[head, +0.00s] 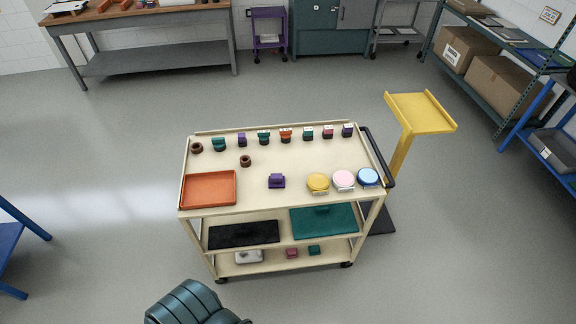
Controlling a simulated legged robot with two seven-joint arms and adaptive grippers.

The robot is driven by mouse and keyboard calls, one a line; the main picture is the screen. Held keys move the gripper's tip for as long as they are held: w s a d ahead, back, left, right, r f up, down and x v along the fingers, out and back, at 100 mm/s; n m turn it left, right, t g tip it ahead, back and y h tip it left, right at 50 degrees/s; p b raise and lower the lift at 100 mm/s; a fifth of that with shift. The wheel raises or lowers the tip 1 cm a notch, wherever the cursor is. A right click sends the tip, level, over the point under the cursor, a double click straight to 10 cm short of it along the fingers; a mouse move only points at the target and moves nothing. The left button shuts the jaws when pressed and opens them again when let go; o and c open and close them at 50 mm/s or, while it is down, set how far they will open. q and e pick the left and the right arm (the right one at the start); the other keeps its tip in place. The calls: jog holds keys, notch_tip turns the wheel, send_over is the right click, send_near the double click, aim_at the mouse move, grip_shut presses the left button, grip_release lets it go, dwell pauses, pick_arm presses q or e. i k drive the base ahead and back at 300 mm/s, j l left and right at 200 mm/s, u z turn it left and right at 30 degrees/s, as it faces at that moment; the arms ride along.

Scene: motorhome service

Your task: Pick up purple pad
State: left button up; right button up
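A small purple pad-like block (277,181) lies on the top of the cream cart (222,161), near the middle of its front half. Which purple item is the pad is not certain: smaller purple-topped pieces stand in the back row, one at the left (242,138) and one at the right end (347,130). Neither of my grippers is in view. Nothing covers the purple block.
An orange tray (208,189) lies left of the purple block; yellow (318,182), pink (344,180) and blue (368,176) round items lie right. A yellow stand (420,112) is beside the cart. A dark teal ribbed object (190,304) is at the bottom.

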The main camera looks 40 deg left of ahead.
aim_at(276, 181)
jog(key=i+l+u, duration=0.2)
jog(key=u, duration=0.25)
jog(key=i+l+u, duration=0.3)
jog(key=u, duration=0.2)
jog(key=i+l+u, duration=0.25)
jog(key=u, duration=0.2)
jog(key=l, duration=0.1)
